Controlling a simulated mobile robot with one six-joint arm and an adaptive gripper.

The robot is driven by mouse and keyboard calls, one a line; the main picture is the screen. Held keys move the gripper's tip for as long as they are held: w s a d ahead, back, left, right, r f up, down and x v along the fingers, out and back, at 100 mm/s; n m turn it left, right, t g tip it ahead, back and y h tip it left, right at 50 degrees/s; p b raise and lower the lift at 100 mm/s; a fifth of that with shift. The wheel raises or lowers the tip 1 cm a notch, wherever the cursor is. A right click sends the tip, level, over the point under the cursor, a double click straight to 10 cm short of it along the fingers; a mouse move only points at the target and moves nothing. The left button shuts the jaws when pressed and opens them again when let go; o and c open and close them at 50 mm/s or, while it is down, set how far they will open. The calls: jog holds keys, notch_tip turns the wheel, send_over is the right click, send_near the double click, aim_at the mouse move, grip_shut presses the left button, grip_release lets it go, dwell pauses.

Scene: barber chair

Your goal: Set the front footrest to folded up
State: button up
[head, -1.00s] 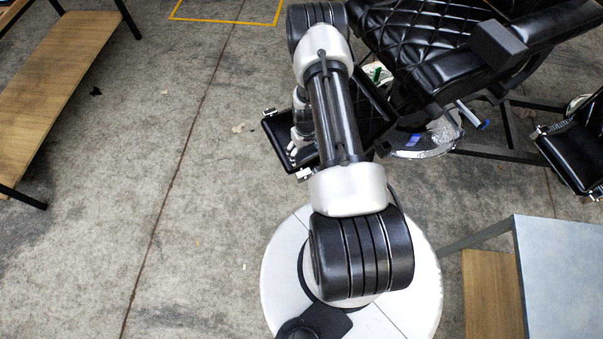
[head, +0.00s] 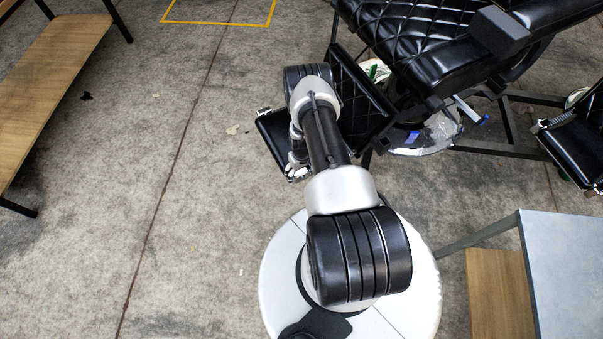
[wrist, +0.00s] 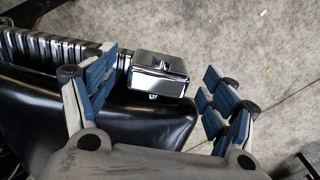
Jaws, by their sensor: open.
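The barber chair (head: 430,45) is black and quilted, at the top right of the head view. A quilted panel (head: 362,100) hangs from its front, and a black footrest pad (head: 272,135) juts out low from it to the left, partly hidden by my arm. In the wrist view the black pad (wrist: 130,120) has a ridged metal strip and a chrome end block (wrist: 158,74) along its edge. My gripper (wrist: 160,75) is open, with its blue-lined fingers on either side of the chrome block. In the head view my gripper (head: 298,173) is low at the pad's near edge.
Another black pad with metal trim (head: 575,150) is at the right edge. A grey table (head: 570,270) stands at the lower right, and a wooden bench (head: 55,95) at the left. A blue-tipped lever (head: 472,110) sticks out under the seat. The concrete floor to the left is clear.

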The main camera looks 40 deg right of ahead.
jog(key=shift+c, duration=0.4)
jog(key=c, duration=1.4)
jog(key=shift+c, duration=0.2)
